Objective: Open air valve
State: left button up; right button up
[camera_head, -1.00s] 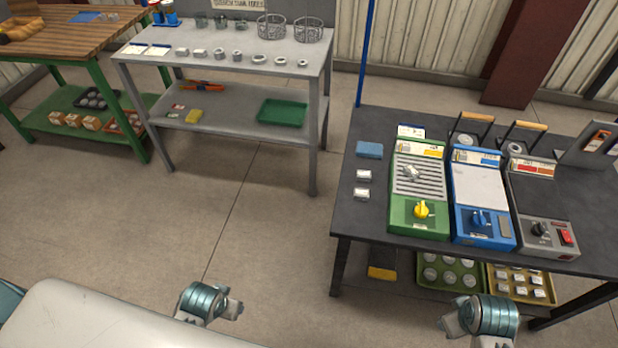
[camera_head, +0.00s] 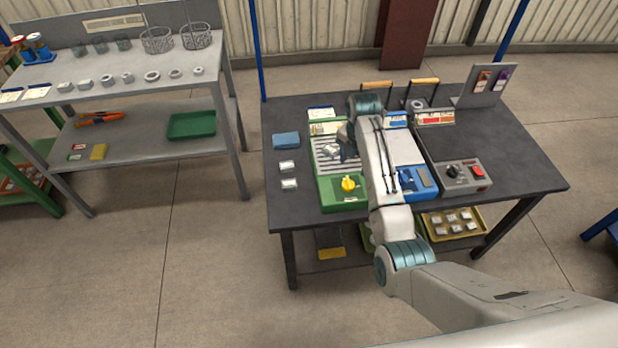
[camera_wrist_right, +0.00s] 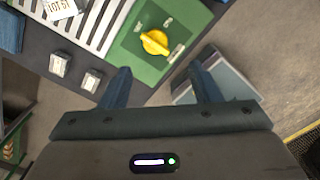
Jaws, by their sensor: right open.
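The green unit (camera_head: 342,192) stands on the dark table, with a yellow knob (camera_head: 348,183) on its front panel and a slatted bed behind it. The yellow knob shows turned slantwise in the right wrist view (camera_wrist_right: 155,42). The blue unit (camera_head: 418,182) beside it has a blue knob (camera_head: 406,179), partly hidden by my right arm. My right gripper (camera_wrist_right: 158,88) is open and empty above the table. The yellow knob appears ahead of and between its fingers, apart from them. In the head view my right arm reaches over both units. My left gripper is not in view.
A grey unit (camera_head: 462,176) with a black knob and red switch stands right of the blue one. Two small white blocks (camera_head: 288,167) and a blue block (camera_head: 286,140) lie left of the green unit. Two wood-topped handles rise behind.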

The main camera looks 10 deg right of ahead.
aim_at(349, 181)
pick_arm(q)
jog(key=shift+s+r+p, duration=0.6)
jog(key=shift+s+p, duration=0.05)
jog(key=shift+p, duration=0.2)
pick_arm(e)
jog(key=shift+n, duration=0.4)
jog(key=f, duration=1)
jog(key=shift+w+a, duration=0.15)
jog(key=shift+w, duration=0.25)
jog(key=c, duration=1)
